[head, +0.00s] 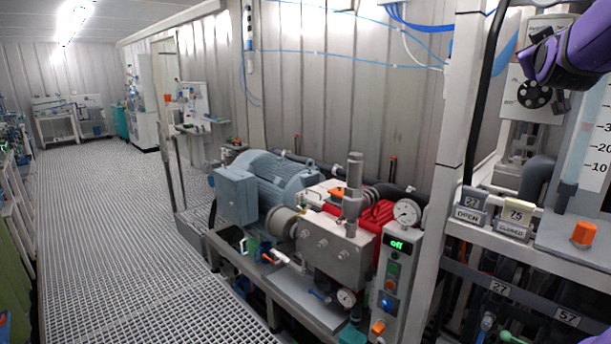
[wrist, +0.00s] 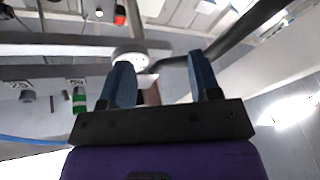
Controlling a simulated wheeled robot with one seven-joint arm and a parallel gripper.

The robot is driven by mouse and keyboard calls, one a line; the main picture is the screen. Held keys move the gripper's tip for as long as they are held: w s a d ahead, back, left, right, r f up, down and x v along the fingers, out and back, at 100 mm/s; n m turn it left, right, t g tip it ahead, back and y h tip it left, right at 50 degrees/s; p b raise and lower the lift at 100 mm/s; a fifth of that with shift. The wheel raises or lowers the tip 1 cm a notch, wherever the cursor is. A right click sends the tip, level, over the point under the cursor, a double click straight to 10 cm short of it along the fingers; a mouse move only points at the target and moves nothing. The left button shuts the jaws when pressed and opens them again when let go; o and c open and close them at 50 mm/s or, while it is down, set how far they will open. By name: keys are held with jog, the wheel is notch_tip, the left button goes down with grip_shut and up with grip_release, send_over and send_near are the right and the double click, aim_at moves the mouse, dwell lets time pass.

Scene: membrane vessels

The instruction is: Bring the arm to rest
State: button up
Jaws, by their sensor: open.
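My gripper shows in the wrist view (wrist: 162,85). Its two blue-grey fingers stand apart on a dark bar above a purple body, with no object held between them. In the head view, part of my purple arm is at the upper right, in front of the equipment rack; the fingertips are not clearly visible there.
A pump unit with a blue-grey motor (head: 275,185) and a control box (head: 393,280) reading "off" stands at centre. The rack shelf (head: 480,232) at right carries an OPEN tag (head: 469,207) and a CLOSED tag (head: 515,218). The grated floor (head: 110,240) at left is clear.

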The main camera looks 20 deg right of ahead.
jog(key=s+a+f+n+g+y, duration=0.1)
jog(key=a+f+y, duration=0.45)
jog(key=a, duration=0.55)
jog(key=s+a+f+n+g+y, duration=0.1)
jog(key=a+f+g+y, duration=0.1)
jog(key=a+f+y, duration=0.65)
jog(key=s+a+f+g, duration=0.6)
jog(key=s+a+f, duration=0.3)
jog(key=s+a, duration=0.4)
jog(key=shift+s+a, duration=0.3)
jog(key=shift+a, duration=0.35)
